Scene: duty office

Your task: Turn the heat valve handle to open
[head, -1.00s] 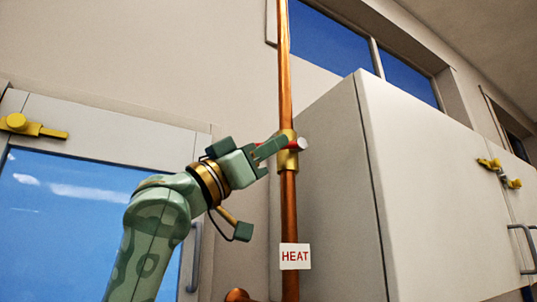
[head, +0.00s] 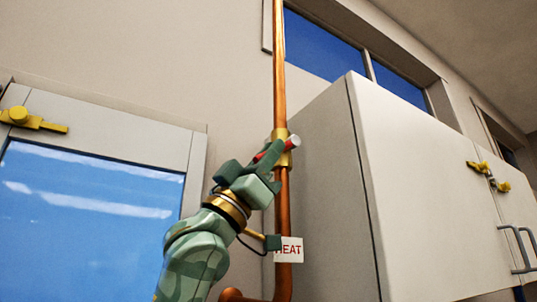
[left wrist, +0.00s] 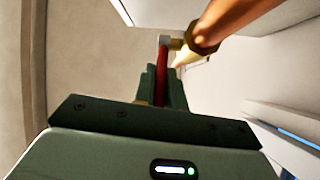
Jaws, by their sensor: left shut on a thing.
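The heat valve has a brass body (head: 281,136) on a vertical copper pipe (head: 282,210). Its red handle (head: 262,154) has a pale end (head: 291,141) and slopes up to the right in the head view. My left gripper (head: 268,158) comes from below left and is shut on the handle, hiding much of it. In the left wrist view the red handle (left wrist: 162,78) runs between the fingers towards the brass valve body (left wrist: 196,46). A white HEAT sign (head: 291,251) is on the pipe below, partly covered by my left wrist. My right gripper is out of view.
A grey cabinet (head: 420,170) stands close to the right of the pipe. A glazed panel (head: 90,205) with a yellow latch (head: 30,120) is on the left. Bare wall (head: 140,60) lies above and left of my arm. High windows (head: 320,45) are behind.

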